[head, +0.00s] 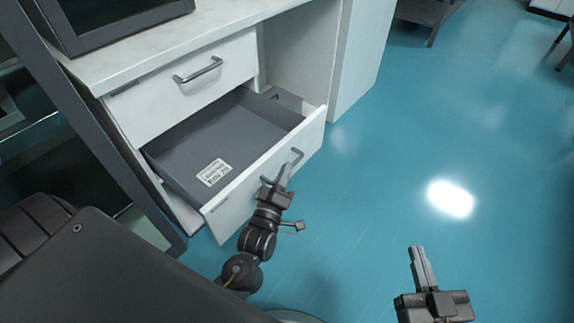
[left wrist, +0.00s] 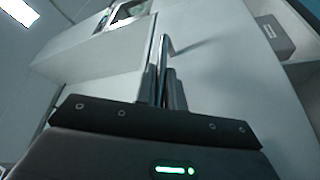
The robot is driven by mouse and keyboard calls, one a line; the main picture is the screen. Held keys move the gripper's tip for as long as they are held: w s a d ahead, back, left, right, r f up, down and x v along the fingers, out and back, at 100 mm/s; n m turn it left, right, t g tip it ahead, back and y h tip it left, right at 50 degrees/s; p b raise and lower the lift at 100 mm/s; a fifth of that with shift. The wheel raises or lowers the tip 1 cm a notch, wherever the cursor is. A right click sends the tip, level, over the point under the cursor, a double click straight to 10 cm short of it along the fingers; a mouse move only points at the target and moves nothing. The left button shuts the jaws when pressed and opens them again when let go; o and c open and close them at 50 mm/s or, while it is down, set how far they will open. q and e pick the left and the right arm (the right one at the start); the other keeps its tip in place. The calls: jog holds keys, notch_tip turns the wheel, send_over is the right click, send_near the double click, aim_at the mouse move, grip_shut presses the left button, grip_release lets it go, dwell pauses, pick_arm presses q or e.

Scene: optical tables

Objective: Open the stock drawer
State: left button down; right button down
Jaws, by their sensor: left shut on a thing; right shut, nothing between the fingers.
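The stock drawer (head: 232,147) is the lower drawer of the white cabinet and stands well open, pulled out toward me. Its grey inside shows, with a printed white label (head: 213,173) on its floor near the front. My left gripper (head: 278,180) is shut on the drawer's handle (head: 294,161) at the right part of the white front panel (head: 240,195). My right gripper (head: 420,262) is shut and empty, above the floor at the lower right.
The closed upper drawer (head: 185,92) with its own handle (head: 198,70) sits above the open one, under a white worktop (head: 150,45). A dark framed unit (head: 75,120) stands to the left. The blue floor (head: 420,130) to the right is clear.

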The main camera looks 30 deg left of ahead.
pick_arm(q)
jog(key=shift+s+d, duration=0.1)
pick_arm(e)
jog(key=shift+d+f+h, duration=0.2)
jog(key=shift+h, duration=0.1)
pick_arm(q)
jog(key=c, duration=1.5)
grip_release()
